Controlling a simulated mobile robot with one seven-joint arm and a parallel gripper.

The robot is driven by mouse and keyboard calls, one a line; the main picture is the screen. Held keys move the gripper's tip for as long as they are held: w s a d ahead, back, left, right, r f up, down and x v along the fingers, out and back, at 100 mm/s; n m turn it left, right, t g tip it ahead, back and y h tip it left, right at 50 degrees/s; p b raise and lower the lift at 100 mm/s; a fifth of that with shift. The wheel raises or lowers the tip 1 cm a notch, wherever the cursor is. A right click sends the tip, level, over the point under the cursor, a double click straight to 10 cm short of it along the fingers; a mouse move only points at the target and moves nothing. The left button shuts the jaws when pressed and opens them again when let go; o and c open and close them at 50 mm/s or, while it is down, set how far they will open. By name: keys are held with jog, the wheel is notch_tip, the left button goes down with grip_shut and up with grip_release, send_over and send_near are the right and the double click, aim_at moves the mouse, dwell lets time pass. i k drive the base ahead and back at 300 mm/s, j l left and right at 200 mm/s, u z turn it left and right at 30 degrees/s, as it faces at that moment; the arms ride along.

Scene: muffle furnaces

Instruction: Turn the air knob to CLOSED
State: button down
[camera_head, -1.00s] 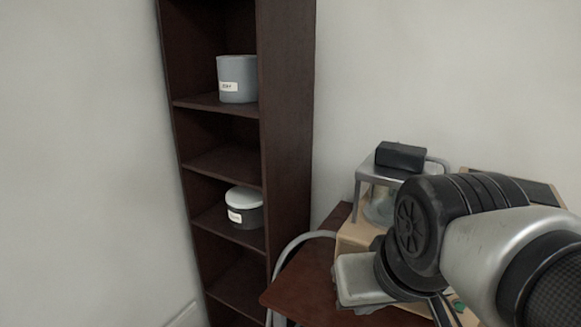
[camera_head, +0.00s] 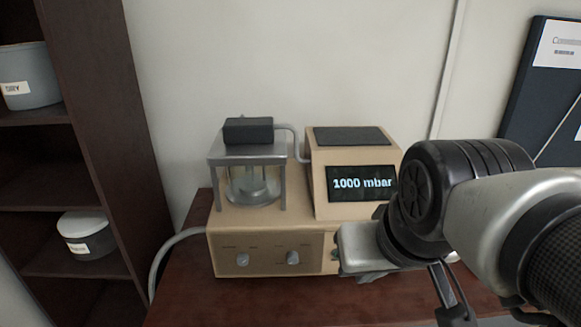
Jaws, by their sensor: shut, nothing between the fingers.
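A beige apparatus (camera_head: 265,217) stands on a dark red-brown table. Its front panel has two light grey knobs, a left knob (camera_head: 242,259) and a right knob (camera_head: 293,257). Their labels are too small to read, so I cannot tell which is the air knob or its setting. A display (camera_head: 361,184) reads "1000 mbar". My gripper (camera_head: 450,305) is at the lower right, in front of and to the right of the apparatus, shut and empty, apart from both knobs. My arm hides the apparatus's right front.
A glass vessel (camera_head: 252,186) sits under a metal frame on the apparatus. A grey hose (camera_head: 165,255) curves off its left side. A dark shelf (camera_head: 105,150) with containers stands at left. A dark board (camera_head: 545,95) is at right. The table (camera_head: 190,300) is clear in front of the knobs.

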aim_at(242, 260)
jog(key=u, duration=0.75)
jog(key=i+j+z, duration=0.3)
jog(key=k+l+u, duration=0.1)
jog(key=l+u, duration=0.15)
jog(key=k+l+u, duration=0.2)
jog(key=l, duration=0.15)
jog(key=l+u, duration=0.25)
jog(key=k, duration=0.05)
